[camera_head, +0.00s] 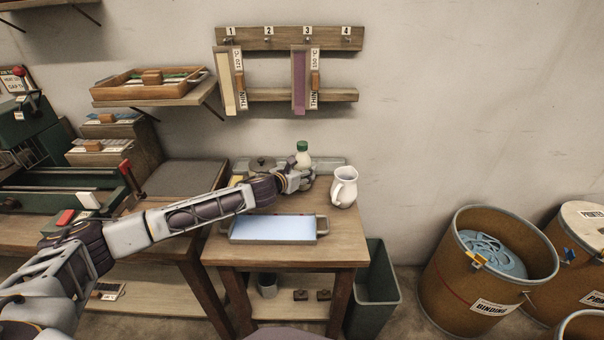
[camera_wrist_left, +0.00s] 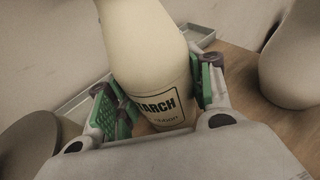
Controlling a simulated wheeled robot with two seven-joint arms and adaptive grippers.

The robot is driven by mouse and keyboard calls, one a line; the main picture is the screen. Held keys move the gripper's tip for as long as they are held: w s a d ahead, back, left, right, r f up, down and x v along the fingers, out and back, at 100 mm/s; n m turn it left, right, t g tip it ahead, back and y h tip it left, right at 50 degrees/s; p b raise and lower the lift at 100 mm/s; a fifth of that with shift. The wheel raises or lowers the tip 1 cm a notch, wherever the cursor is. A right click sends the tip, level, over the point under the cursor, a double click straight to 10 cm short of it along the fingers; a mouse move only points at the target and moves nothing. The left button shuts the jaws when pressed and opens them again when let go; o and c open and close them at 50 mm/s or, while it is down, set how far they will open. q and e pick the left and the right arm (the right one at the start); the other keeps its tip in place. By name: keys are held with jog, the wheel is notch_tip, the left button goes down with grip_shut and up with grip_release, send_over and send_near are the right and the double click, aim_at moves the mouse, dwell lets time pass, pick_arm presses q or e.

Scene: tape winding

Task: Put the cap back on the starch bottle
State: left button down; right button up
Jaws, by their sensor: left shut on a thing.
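The starch bottle (camera_head: 303,160) is cream-white and stands upright at the back of the small wooden table. A green cap (camera_head: 302,146) sits on its top in the head view. My left gripper (camera_head: 298,180) is shut on the bottle's lower body. In the left wrist view the bottle (camera_wrist_left: 150,50) with its "STARCH" label is between the green finger pads of the gripper (camera_wrist_left: 160,108); its top is out of frame there. My right gripper is in neither view.
A white pitcher (camera_head: 344,187) stands close to the right of the bottle. A tray of pale blue liquid (camera_head: 272,229) lies in front, below my left arm. A grey tray (camera_head: 335,164) is behind. A green bin (camera_head: 374,285) stands on the floor at right.

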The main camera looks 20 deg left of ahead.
pick_arm(q)
jog(key=shift+f, duration=0.2)
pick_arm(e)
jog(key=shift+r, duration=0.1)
pick_arm(q)
jog(key=c, duration=0.6)
grip_release()
jog(key=shift+s+r, duration=0.1)
jog(key=shift+r, duration=0.05)
jog(key=shift+s+a+r, duration=0.1)
jog(key=shift+s+a, duration=0.05)
jog(key=shift+s, duration=0.3)
jog(key=shift+v, duration=0.75)
jog(key=p+v, duration=0.1)
jog(key=v, duration=0.3)
jog(key=shift+s, duration=0.1)
jog(key=shift+v, duration=2.55)
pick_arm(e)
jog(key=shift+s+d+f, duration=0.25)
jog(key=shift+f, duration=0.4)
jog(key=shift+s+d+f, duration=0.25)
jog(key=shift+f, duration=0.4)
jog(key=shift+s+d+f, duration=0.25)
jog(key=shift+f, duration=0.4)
